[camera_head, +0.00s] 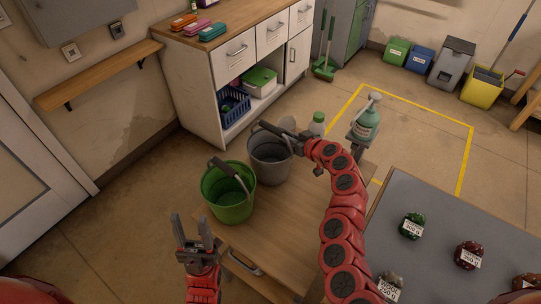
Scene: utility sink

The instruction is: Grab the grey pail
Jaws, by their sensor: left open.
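The grey pail (268,170) stands upright on the wooden table, behind and to the right of the green pail (229,205). A dark bar, apparently its handle grip, lies across its top. My left gripper (189,222) is open and empty, pointing up at the front left of the green pail, apart from both pails. My right arm curves up from the bottom, and its gripper (297,142) is at the right rim of the grey pail, by the dark bar. Its fingers are hard to make out, so I cannot tell if they hold anything.
The wooden table (272,215) is clear in front of the pails. A white bottle with a green cap (318,125) and a green pump bottle (365,124) stand behind my right arm. A grey table (440,219) with several labelled items is at the right. A white cabinet (207,88) stands behind.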

